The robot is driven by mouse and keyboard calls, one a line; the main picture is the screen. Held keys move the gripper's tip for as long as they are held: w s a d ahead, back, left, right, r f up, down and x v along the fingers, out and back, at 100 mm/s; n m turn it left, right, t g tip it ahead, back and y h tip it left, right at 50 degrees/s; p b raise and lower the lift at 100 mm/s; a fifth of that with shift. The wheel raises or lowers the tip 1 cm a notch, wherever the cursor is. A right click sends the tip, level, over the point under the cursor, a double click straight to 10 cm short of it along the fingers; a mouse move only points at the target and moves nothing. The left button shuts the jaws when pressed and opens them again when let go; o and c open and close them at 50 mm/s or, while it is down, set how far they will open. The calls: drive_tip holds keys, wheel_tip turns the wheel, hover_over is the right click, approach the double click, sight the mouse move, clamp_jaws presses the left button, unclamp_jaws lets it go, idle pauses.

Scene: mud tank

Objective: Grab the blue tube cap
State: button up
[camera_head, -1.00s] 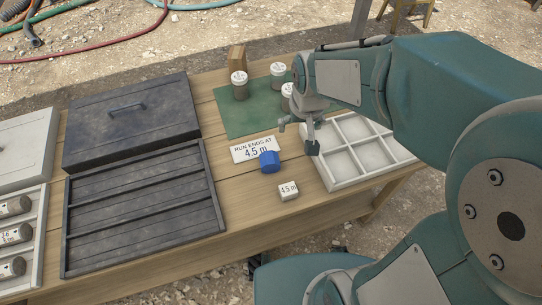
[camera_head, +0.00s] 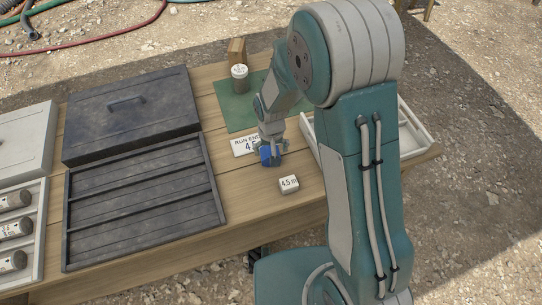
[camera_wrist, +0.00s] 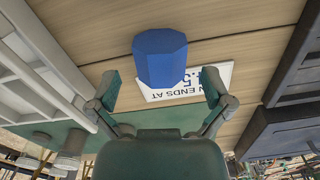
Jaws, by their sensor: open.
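The blue tube cap (camera_head: 266,157) sits on the wooden table, at the edge of the white "RUN ENDS AT" card (camera_head: 243,146). In the wrist view the blue cap (camera_wrist: 160,57) is upper centre, a faceted block ahead of the fingertips. My gripper (camera_head: 270,150) is at the cap in the head view and partly covers it. In the wrist view my gripper (camera_wrist: 160,88) is open, one finger on each side below the cap. I cannot see either finger touching it.
A white block marked 4.5 m (camera_head: 289,184) lies just in front of the cap. A dark ribbed tray (camera_head: 140,205) is on the left. A white divided tray (camera_head: 309,130) is partly hidden behind my arm. A jar (camera_head: 240,78) stands on the green mat (camera_head: 232,112).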

drive_tip(key=shift+a+f, duration=0.3)
drive_tip(key=shift+f, duration=0.55)
drive_tip(key=f, duration=0.4)
drive_tip(key=shift+w+d+f, duration=0.1)
drive_tip(key=shift+w+d, duration=0.25)
drive_tip(key=shift+w, duration=0.05)
drive_tip(key=shift+f, duration=0.5)
drive_tip(key=shift+a, duration=0.15)
drive_tip(key=c, duration=0.9)
